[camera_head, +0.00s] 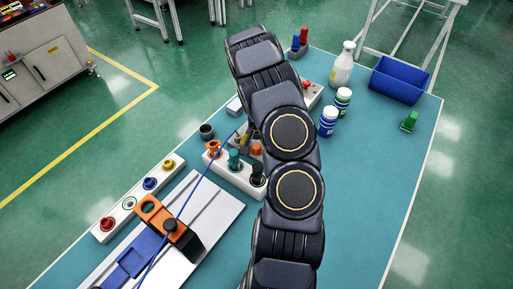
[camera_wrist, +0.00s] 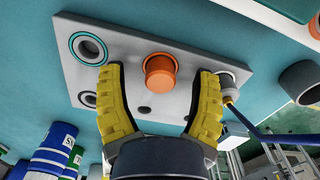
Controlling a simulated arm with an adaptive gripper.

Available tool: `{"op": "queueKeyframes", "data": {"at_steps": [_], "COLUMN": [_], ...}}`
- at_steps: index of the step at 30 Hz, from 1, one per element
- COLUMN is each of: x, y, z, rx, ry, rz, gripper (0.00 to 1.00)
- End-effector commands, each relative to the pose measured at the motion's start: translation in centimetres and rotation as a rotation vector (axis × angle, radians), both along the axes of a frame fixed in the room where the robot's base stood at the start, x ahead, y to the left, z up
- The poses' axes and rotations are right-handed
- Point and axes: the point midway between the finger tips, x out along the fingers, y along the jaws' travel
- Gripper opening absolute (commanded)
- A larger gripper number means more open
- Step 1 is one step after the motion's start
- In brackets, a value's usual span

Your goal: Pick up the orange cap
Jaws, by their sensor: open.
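In the wrist view the orange cap (camera_wrist: 160,70) is a short round cylinder standing on a light grey plate (camera_wrist: 125,50) with several round holes. My gripper (camera_wrist: 158,76) is open, with one yellow finger on each side of the cap. Gaps show between the cap and both fingers, and nothing is held. In the head view my arm covers the gripper and much of the area beneath it. An orange piece (camera_head: 256,149) shows at the arm's left edge, but I cannot tell if it is the same cap.
A blue cable (camera_wrist: 248,122) runs from a plug beside the right finger. Blocks with coloured parts lie left. The table's right front is clear.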

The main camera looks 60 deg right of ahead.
Motion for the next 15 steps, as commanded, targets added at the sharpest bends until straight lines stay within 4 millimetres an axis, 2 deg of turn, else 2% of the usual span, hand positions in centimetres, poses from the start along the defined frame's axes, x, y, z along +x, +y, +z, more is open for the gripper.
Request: {"op": "queueKeyframes", "data": {"at_steps": [1,6,15], "x": [0.01,0.02,0.02], "y": [0.00,0.00,0.02], "z": [0.02,0.04,0.05], "rx": [0.000,0.000,0.001], "ry": [0.000,0.000,0.000], "rz": [0.000,0.001,0.001], "gripper": [0.63,0.15,0.14]}}
